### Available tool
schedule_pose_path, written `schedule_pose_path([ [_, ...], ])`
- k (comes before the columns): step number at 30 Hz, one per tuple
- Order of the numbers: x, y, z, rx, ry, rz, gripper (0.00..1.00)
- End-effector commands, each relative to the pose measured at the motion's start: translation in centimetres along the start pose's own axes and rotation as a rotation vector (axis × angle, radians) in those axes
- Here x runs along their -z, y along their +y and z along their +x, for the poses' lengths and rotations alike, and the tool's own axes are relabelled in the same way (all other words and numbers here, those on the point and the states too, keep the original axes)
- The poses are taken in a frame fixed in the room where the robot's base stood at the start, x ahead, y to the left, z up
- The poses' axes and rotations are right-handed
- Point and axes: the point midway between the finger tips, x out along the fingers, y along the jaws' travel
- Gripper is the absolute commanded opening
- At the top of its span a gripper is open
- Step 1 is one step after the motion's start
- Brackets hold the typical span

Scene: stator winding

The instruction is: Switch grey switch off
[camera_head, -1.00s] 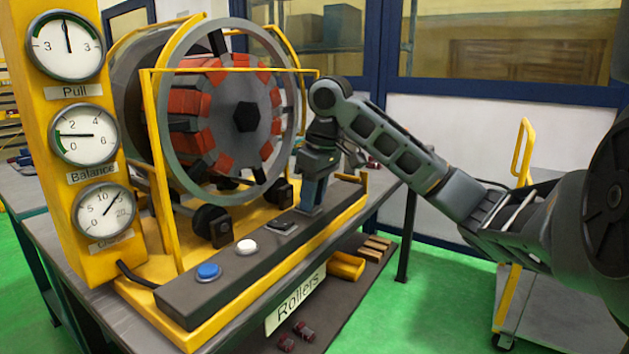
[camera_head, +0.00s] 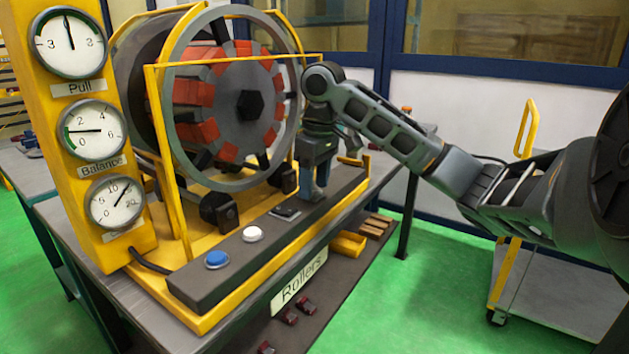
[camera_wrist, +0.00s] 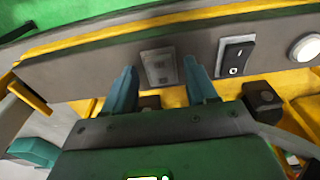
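The grey switch (camera_wrist: 160,67) is a flat, pale grey plate on the dark control bar in the wrist view. My gripper (camera_wrist: 158,77) has its two blue-grey fingers apart, one on either side of the switch in that view. I cannot tell whether they touch the bar or the switch. In the head view my gripper (camera_head: 313,188) points down over the far end of the control bar (camera_head: 203,287), and the grey switch is hidden there. The position of its rocker is too unclear to tell.
A black rocker switch (camera_wrist: 235,57), a white button (camera_head: 252,234) and a blue button (camera_head: 216,260) sit along the same bar. The stator (camera_head: 235,105) with its ring and yellow frame stands close behind. Dial gauges (camera_head: 70,42) rise at the left.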

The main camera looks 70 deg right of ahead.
Motion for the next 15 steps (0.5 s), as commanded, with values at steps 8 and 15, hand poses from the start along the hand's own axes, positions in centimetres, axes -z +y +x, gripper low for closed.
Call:
schedule_pose_path([
  [8,0.0,0.0,-0.3,0.000,0.000,0.000,0.57],
  [15,0.0,0.1,-3.7,-0.003,0.000,0.000,0.57],
])
